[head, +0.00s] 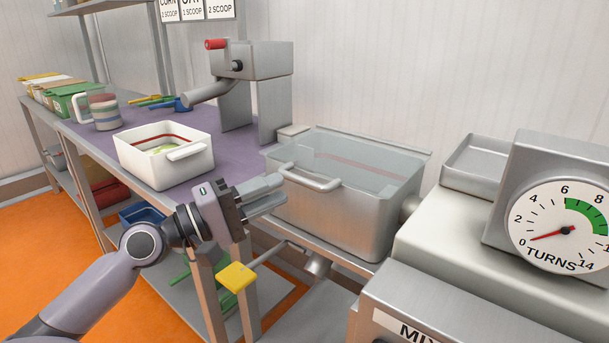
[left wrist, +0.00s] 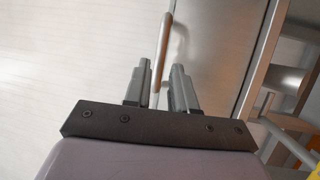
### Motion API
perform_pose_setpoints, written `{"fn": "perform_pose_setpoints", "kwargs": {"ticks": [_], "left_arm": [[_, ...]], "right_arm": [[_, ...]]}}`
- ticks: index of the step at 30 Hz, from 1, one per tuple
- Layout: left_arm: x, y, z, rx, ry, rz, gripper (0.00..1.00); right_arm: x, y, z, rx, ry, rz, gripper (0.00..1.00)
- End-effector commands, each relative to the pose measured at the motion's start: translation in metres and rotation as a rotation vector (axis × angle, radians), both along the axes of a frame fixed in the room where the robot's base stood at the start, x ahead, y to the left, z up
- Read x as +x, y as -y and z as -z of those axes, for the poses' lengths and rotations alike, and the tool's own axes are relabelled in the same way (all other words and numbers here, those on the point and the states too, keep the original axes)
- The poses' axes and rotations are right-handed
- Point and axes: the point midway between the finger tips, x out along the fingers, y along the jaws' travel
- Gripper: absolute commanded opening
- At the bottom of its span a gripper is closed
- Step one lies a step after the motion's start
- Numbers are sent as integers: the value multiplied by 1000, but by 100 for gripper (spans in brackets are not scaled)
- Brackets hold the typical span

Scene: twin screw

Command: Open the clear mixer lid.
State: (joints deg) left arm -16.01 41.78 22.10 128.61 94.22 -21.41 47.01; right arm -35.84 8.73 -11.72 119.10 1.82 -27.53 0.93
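The clear mixer lid (head: 345,160) lies closed over the steel mixer tub (head: 345,215) in the head view. Its pale bar handle (head: 318,184) sticks out at the front left edge. My left gripper (head: 280,190) is just left of the handle, fingers pointing toward the tub. In the left wrist view, the handle bar (left wrist: 164,55) shows in line with the gap between my left fingers (left wrist: 161,85). The fingers are apart, with space on both sides of the bar, so they do not grip it. My right gripper is not in view.
A white bin (head: 190,165) stands on the purple-topped table to the left. A grinder with a red-knobbed crank (head: 260,62) stands behind. A yellow pedal-like block (head: 237,277) is below my gripper. A turns dial (head: 565,225) stands at right, its needle near 0.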

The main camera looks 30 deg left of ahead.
Motion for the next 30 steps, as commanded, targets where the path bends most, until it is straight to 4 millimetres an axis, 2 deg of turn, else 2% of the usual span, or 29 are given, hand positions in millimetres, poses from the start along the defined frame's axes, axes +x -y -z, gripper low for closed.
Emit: {"fn": "perform_pose_setpoints", "kwargs": {"ticks": [3, 12, 18, 27, 29, 30], "left_arm": [[13, 7, -7, 2, 3, 1, 25], [41, 20, -10, -1, 1, -2, 25], [49, 25, -10, 1, 0, -1, 25], [50, 26, -9, 1, 0, -1, 25], [50, 26, -9, 1, 0, -1, 6], [50, 26, -9, 1, 0, -1, 0]], "right_arm": [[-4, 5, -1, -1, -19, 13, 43], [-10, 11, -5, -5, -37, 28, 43], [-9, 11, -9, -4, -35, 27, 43], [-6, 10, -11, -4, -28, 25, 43], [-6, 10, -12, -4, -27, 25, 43], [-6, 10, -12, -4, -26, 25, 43]]}}
